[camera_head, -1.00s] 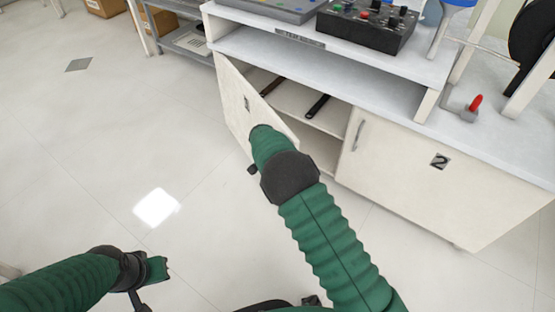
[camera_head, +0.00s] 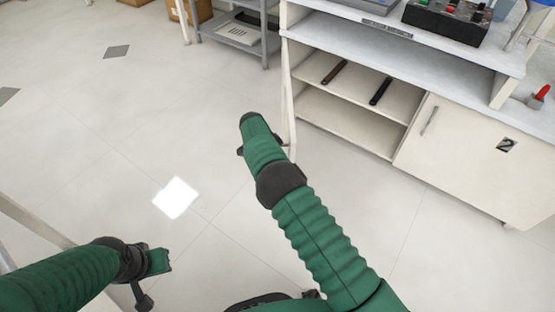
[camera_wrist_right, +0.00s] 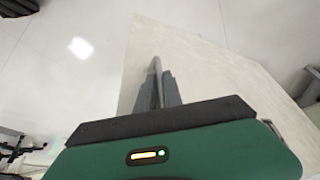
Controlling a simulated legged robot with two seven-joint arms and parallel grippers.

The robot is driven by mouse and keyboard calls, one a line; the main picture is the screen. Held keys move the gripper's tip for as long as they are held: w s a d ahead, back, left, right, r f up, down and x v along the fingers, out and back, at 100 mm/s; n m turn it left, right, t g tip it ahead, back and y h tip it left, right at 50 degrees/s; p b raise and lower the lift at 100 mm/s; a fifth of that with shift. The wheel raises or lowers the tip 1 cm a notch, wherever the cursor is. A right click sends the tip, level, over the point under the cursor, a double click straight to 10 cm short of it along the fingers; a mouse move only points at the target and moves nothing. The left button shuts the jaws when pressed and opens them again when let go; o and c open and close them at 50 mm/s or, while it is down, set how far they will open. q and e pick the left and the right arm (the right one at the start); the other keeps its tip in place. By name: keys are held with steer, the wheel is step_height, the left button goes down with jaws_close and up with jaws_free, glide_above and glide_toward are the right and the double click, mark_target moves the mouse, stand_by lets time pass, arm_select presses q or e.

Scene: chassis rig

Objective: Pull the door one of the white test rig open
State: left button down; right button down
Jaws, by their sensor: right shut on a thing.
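Door one (camera_head: 288,100) of the white test rig (camera_head: 410,55) stands swung wide open. In the head view it is nearly edge-on, and its number is out of sight. In the right wrist view its pale panel (camera_wrist_right: 215,75) fills the middle. My right gripper (camera_wrist_right: 158,88) is shut on the door's handle (camera_wrist_right: 155,68), a thin grey bar, in the wrist view. In the head view my right arm hides its own fingers. My left gripper (camera_head: 160,262) is at the lower left, away from the rig; its fingers cannot be made out.
The opened compartment shows a shelf (camera_head: 355,95) with two dark bar-like items. Door two (camera_head: 480,160) is closed to the right. A grey metal rack (camera_head: 240,35) stands behind the open door. The floor (camera_head: 150,120) to the left is clear.

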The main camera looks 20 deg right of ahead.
arm_select(q)
steer(key=shift+a, duration=0.25)
arm_select(e)
steer(key=shift+w+a, duration=0.1)
steer(key=shift+a, duration=0.15)
arm_select(q)
steer(key=shift+d, duration=0.1)
steer(key=shift+w, duration=0.1)
arm_select(e)
steer(key=c, duration=1.8)
jaws_free()
steer(key=shift+o, duration=0.2)
arm_select(q)
steer(key=shift+r, duration=0.1)
